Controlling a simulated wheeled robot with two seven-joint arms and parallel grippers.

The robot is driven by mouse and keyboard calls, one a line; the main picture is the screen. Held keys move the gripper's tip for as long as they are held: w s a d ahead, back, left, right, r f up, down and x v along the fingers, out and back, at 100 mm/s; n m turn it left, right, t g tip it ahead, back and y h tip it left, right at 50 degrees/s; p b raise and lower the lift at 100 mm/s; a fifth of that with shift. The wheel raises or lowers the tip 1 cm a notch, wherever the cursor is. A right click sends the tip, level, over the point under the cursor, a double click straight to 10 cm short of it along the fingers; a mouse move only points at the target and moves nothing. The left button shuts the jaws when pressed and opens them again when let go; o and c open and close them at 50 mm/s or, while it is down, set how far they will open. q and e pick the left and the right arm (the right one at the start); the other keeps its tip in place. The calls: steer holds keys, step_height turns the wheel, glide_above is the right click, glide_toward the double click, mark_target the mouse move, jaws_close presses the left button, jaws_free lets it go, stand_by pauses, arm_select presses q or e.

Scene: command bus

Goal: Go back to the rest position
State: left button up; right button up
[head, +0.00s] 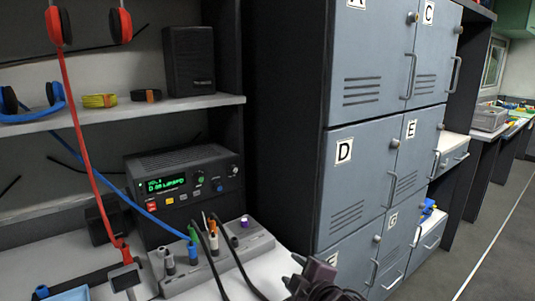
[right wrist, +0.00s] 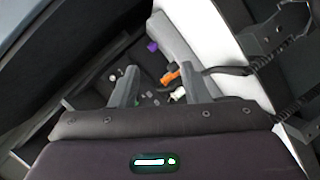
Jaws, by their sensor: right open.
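My right gripper (head: 294,271) shows at the bottom middle of the head view, just right of the grey socket block (head: 215,262). In the right wrist view its two fingers (right wrist: 160,88) stand apart with nothing held between them. Beyond the fingers in that view are an orange plug (right wrist: 170,76), a pale plug and a purple knob-like piece (right wrist: 152,46). My left gripper is not in view.
A black radio unit (head: 182,185) stands behind the socket block, with black cables running from the plugs. A shelf (head: 120,110) with headphones and a speaker (head: 189,60) is above. Grey lettered lockers (head: 362,170) stand close on the right. Floor shows at far right.

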steer(key=s+d+f+m+g+h, duration=0.25)
steer(key=s+d+f+m, duration=0.25)
steer(key=s, duration=0.4)
steer(key=s+d+f+m+g+h, duration=0.1)
steer(key=s+d+f+m+g, duration=0.35)
steer(key=s, duration=0.45)
steer(key=s+d+f+m+g+h, duration=0.2)
steer(key=s+d+f+m+g, duration=0.25)
steer(key=s, duration=0.45)
step_height(320, 180, down, 25)
steer(key=p, duration=0.5)
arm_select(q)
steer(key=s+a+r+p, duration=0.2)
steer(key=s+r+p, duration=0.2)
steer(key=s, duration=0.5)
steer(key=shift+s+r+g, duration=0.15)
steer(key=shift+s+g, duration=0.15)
arm_select(e)
steer(key=s+d+f, duration=0.1)
steer(key=s+f, duration=0.6)
steer(key=s, duration=0.3)
steer(key=s+d+f, duration=0.2)
steer(key=s+f, duration=0.6)
steer(key=s, duration=0.3)
steer(key=shift+g, duration=0.45)
